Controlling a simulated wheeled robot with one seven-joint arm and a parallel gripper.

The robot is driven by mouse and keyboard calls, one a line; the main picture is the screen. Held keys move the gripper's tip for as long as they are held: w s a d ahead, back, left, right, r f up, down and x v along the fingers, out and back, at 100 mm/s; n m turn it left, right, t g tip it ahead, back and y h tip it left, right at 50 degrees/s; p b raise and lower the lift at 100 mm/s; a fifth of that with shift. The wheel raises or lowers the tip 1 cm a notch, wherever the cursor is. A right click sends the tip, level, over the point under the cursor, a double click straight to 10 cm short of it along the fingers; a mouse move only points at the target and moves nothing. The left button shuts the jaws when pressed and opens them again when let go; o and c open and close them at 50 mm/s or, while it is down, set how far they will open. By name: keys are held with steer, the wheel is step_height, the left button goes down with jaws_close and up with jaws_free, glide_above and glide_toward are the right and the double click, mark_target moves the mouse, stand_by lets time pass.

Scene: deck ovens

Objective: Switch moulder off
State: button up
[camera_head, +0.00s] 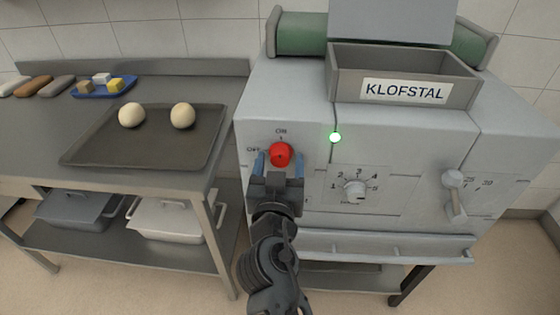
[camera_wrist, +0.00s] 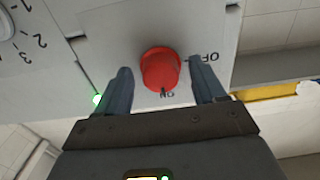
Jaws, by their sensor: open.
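The moulder (camera_head: 290,100) is a grey machine labelled KLOFSTAL, standing on the right in the head view. Its red round switch knob (camera_head: 280,153) sits on the front panel, with ON marked above it and OFF to its left. In the wrist view the red knob (camera_wrist: 160,68) has a dark mark on the side by ON. A green lamp (camera_head: 335,137) on the moulder is lit. My gripper (camera_head: 279,161) is open at the knob, with one blue finger on each side. In the wrist view gaps show between the fingers and the knob.
A numbered dial (camera_head: 355,188) and a lever (camera_head: 454,180) are to the right of the switch. A steel table (camera_head: 40,130) on the left bears a dark tray (camera_head: 145,150) with two dough balls. A ledge (camera_head: 390,246) juts out below the panel.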

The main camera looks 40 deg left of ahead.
steer(key=shift+w+a, duration=0.1)
steer(key=shift+c, duration=0.3)
steer(key=c, duration=1)
